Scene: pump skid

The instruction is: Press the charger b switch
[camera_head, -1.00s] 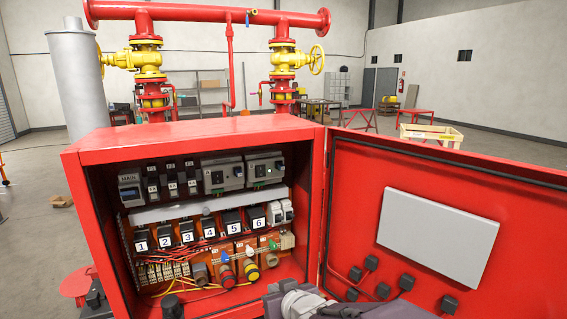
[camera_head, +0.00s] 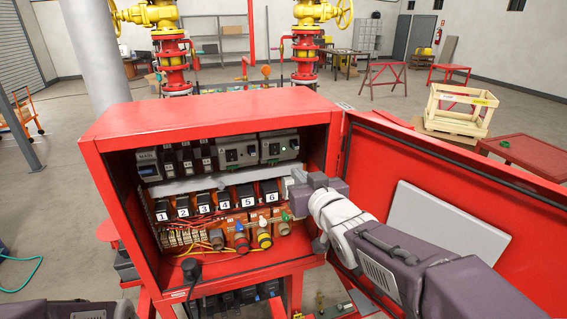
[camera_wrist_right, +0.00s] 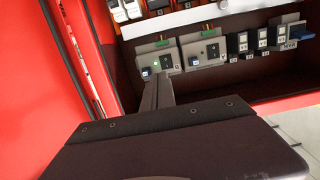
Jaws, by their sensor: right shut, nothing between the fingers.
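Two grey charger modules sit side by side on the upper row of the open red cabinet (camera_head: 112,215). The right one, which I take as charger b (camera_head: 280,148), is left in the turned wrist view (camera_wrist_right: 158,62), with a small pale lit square on its face. The other charger (camera_head: 238,153) has a dark square on its face in the wrist view (camera_wrist_right: 205,52). My right gripper (camera_head: 298,180) is shut and empty, in front of the cabinet's right side. In the wrist view its finger (camera_wrist_right: 159,92) points at the right-hand charger's edge; contact cannot be told.
The open red door (camera_head: 480,225) with a grey panel stands right of the cabinet, close to my right arm. Numbered black relays (camera_head: 224,200) and coloured knobs (camera_head: 264,238) fill the lower rows. Red pipes with yellow valves (camera_head: 155,14) stand behind.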

